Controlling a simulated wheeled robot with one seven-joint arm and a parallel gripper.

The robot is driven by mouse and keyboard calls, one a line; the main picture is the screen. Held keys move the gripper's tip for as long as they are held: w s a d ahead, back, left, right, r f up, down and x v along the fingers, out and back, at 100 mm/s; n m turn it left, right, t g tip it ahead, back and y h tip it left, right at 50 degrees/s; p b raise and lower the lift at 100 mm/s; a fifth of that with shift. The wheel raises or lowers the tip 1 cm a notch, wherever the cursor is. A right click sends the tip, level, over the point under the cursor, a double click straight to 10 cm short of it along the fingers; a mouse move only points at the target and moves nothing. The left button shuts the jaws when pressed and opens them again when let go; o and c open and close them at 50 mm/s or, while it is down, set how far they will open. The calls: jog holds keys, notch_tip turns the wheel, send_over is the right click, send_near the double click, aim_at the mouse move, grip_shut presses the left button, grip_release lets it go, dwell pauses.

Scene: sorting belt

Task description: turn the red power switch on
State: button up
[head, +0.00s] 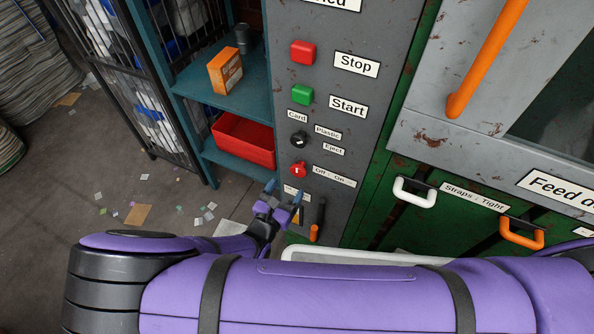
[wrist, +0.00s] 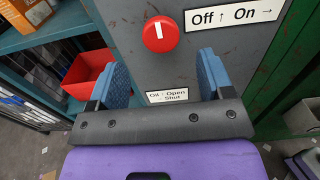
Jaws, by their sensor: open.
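The red power switch (head: 298,170) is a round red knob low on the grey control panel (head: 340,60), beside an "Off - On" label. In the wrist view the red switch (wrist: 160,34) shows a white mark pointing nearly straight up, in line with the up arrow by "Off" on its label (wrist: 235,15). My gripper (head: 281,197) is just below the switch in the head view. In the wrist view its two blue fingers (wrist: 161,78) are apart with nothing between them. The switch lies beyond the fingertips, roughly centred between them, and they do not appear to touch it.
Above the switch are a black selector (head: 299,139), a green Start button (head: 303,95) and a red Stop button (head: 303,53). Below it is an oil lever with an orange end (head: 315,232). A teal shelf with a red bin (head: 243,141) stands left.

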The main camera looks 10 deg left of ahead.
aim_at(297, 172)
jog(key=x, duration=0.7)
jog(key=c, duration=0.9)
